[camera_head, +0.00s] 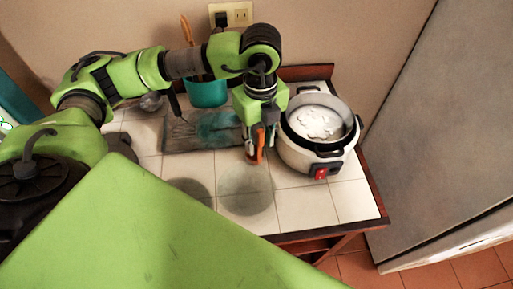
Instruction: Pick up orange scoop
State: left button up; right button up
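The orange scoop (258,152) shows as a narrow upright orange piece at the fingers of my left gripper (255,148), over the white tiled counter (305,205). Much of the scoop is hidden by the gripper. The gripper points down, left of the white rice cooker (301,158). The orange piece appears between or just in front of the fingers; I cannot tell whether they are closed on it. My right gripper is not in view.
The rice cooker has a red switch and a pale content inside. A teal pot (206,95) holding an orange-brown utensil (187,31) stands behind a dark board (185,140). A round translucent disc (246,190) lies in front. The front right tiles are clear.

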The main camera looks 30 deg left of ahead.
aim_at(259, 159)
pick_arm(q)
jog(key=f, duration=0.1)
jog(key=f+p, duration=0.1)
jog(key=f, duration=0.1)
jog(key=shift+w+a+f, duration=0.15)
jog(key=shift+a+f, duration=0.1)
jog(key=shift+f, duration=0.05)
jog(key=shift+f+p, duration=0.3)
jog(key=shift+f, duration=0.15)
grip_shut()
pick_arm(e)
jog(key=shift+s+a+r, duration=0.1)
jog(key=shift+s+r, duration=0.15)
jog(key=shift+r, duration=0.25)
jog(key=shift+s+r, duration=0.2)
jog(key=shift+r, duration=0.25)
pick_arm(q)
jog(key=shift+w, duration=0.1)
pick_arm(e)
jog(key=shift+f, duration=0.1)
